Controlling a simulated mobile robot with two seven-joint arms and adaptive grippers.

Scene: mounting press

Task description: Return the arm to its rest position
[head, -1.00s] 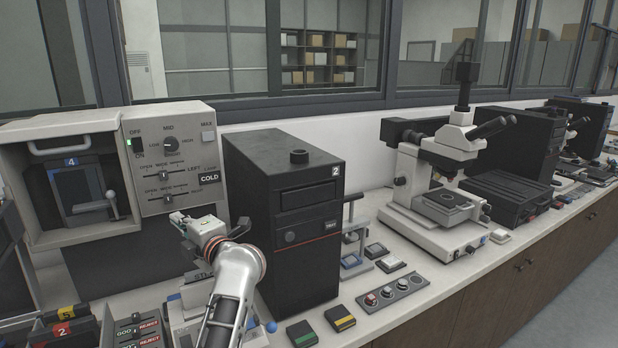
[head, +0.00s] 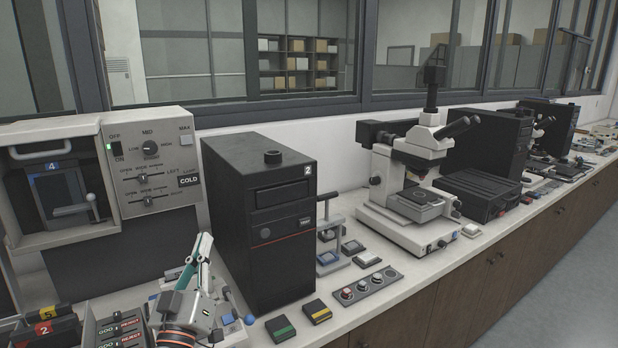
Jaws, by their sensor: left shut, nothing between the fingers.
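My left gripper (head: 203,243) is at the lower left of the head view, its fingers together, pointing up and away, with nothing held. The orange-ringed wrist of my left arm is at the bottom edge. Just behind and beside the gripper stands a small light-coloured bench device (head: 228,318) with a blue-ball lever. The gripper and wrist partly hide it, and I cannot tell whether they touch it. My right gripper is not in view.
A black tower unit marked 2 (head: 265,225) stands right of the gripper. A grey cabinet with a control panel (head: 150,165) is at left. Sorting bins (head: 118,325) sit at lower left. A microscope (head: 415,180) and button boxes (head: 318,311) stand further right.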

